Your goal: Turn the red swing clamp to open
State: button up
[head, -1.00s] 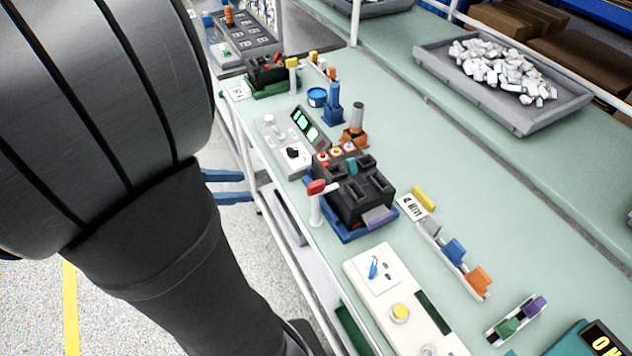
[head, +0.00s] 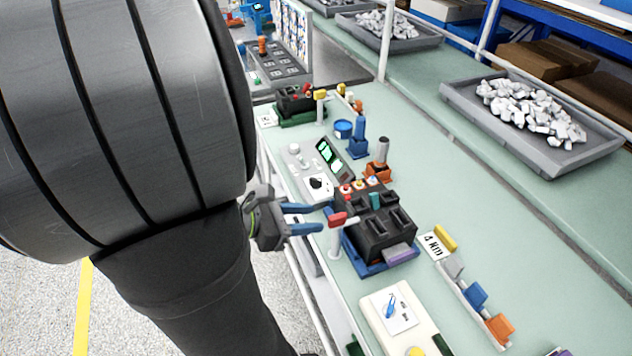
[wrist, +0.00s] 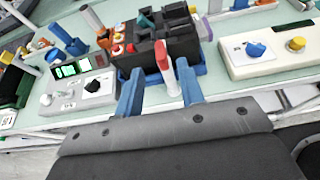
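The red swing clamp (head: 338,219) is a red arm on top of an upright white post (head: 335,244), at the near left corner of the black fixture (head: 380,228). My gripper (head: 327,217) has blue fingers and is open and empty. It reaches in from the left, its fingertips close to the red arm. In the wrist view, the red clamp (wrist: 161,55) and its white post appear between and slightly beyond the two fingertips (wrist: 160,76). I see no clear contact.
The fixture stands on a blue base (head: 362,268). A panel with a black knob (head: 318,186) lies behind the gripper, and a white panel with a blue switch (head: 391,305) lies in front. An orange-based post (head: 378,165) stands beyond.

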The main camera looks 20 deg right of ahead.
aim_at(335, 217)
jog(key=shift+x, duration=3.95)
grip_shut()
